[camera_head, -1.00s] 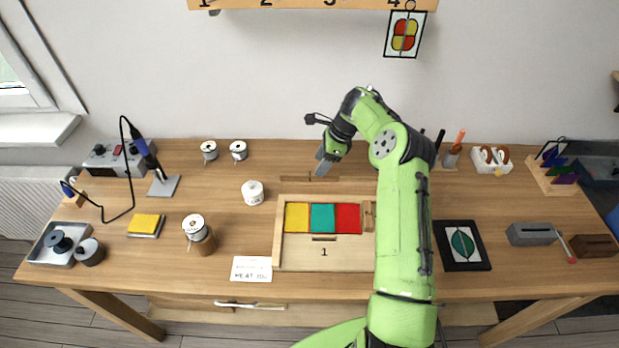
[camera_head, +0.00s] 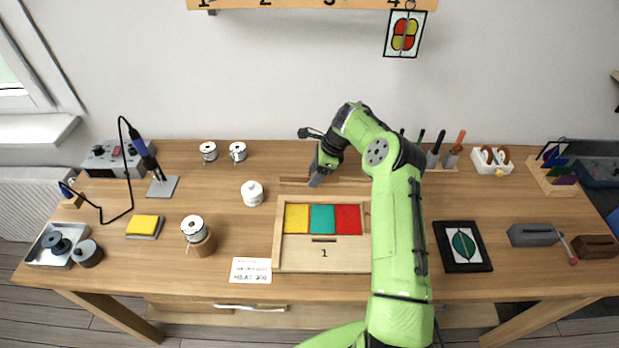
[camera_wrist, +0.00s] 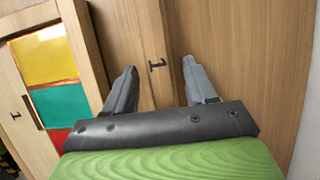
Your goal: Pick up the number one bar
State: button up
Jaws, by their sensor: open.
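The number one bar (camera_head: 292,182) is a thin wooden strip lying on the table behind the panel frame. In the wrist view, the bar (camera_wrist: 153,40) runs lengthwise between the fingers, its dark "1" mark facing up. My gripper (camera_head: 316,181) is over the bar, around its middle, and hides part of it in the head view. In the wrist view, my gripper (camera_wrist: 160,68) is open, one finger on each side of the bar with gaps to both. I cannot tell how far the fingertips are above the table.
A wooden frame (camera_head: 277,230) marked "1" holds yellow, teal and red panes (camera_head: 322,219) in front of the bar. A white jar (camera_head: 252,194) stands left, and marker pens (camera_head: 436,148) stand right behind my arm.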

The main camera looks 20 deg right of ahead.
jog(key=shift+c, duration=0.3)
grip_shut()
dwell(1.1)
